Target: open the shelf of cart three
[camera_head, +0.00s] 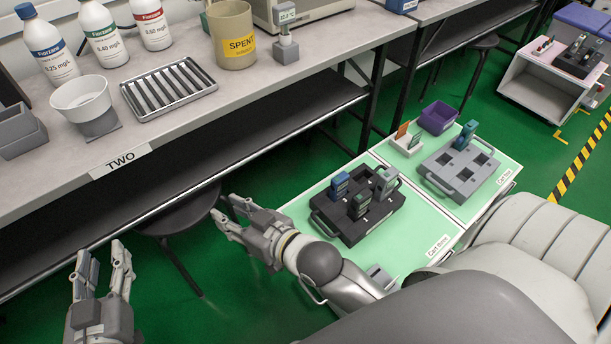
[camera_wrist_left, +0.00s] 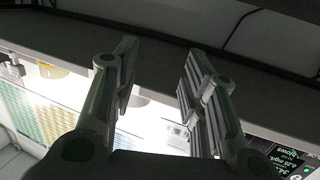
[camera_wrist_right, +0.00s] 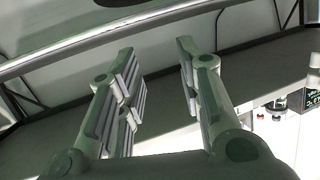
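The cart labelled "Cart three" (camera_head: 432,268) has a pale green top and stands right of the centre in the head view. A dark tray (camera_head: 327,222) with several handheld testers sits on it. A thin metal loop (camera_head: 312,292) shows at the cart's left side, partly behind my right arm; I cannot tell whether it is the shelf's handle. The shelf itself is not clearly visible. My right gripper (camera_head: 226,212) is open and empty, left of the cart and apart from it. My left gripper (camera_head: 104,268) is open and empty at the lower left, far from the cart.
The bench marked "TWO" (camera_head: 205,125) runs along the left, with bottles, a beaker (camera_head: 232,38) marked "SPENT" and a slotted rack (camera_head: 168,88). A dark stool (camera_head: 180,212) stands under its edge. A grey tray (camera_head: 485,185) and purple bin (camera_head: 437,118) are beyond the dark tray.

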